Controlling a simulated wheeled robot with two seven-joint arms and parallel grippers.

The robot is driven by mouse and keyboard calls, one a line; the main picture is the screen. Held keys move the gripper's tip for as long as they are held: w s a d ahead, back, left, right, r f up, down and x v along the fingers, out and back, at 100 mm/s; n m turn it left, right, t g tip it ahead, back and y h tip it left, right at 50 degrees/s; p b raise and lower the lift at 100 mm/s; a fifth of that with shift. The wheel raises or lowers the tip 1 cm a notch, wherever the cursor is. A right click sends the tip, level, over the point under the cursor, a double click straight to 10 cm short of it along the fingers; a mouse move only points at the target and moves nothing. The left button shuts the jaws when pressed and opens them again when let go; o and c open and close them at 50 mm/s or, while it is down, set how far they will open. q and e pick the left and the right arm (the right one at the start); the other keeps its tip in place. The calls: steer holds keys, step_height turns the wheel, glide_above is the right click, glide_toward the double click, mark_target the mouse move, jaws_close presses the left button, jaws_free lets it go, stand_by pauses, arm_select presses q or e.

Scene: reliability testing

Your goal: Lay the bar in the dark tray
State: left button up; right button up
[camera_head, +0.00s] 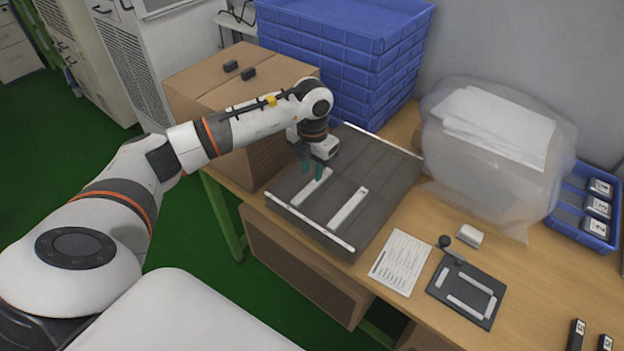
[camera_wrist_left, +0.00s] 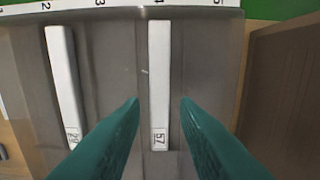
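A dark grey slotted tray (camera_head: 375,165) with white edge strips lies on the table. Two white bars lie in it: one bar (camera_head: 313,188) by my left gripper, and a second bar (camera_head: 348,207) to its right. In the left wrist view the bar labelled 57 (camera_wrist_left: 159,80) lies ahead of and between the fingertips, and the other labelled bar (camera_wrist_left: 62,80) is at left. My left gripper (camera_head: 312,170) is open over the tray, its teal fingers (camera_wrist_left: 160,102) apart with nothing clearly held. My right gripper is not in view.
A small dark plate (camera_head: 444,286) with white strips lies front right, beside a printed sheet (camera_head: 400,262). Blue crates (camera_head: 340,45) and a cardboard box (camera_head: 195,85) stand behind. A clear bag (camera_head: 450,150) and a blue bin (camera_head: 568,218) are at right.

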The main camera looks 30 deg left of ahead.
mark_target(312, 185)
arm_select(q)
step_height(312, 185, up, 8)
steer(key=b, duration=0.1)
steer(key=shift+f, duration=0.2)
stand_by(0.4)
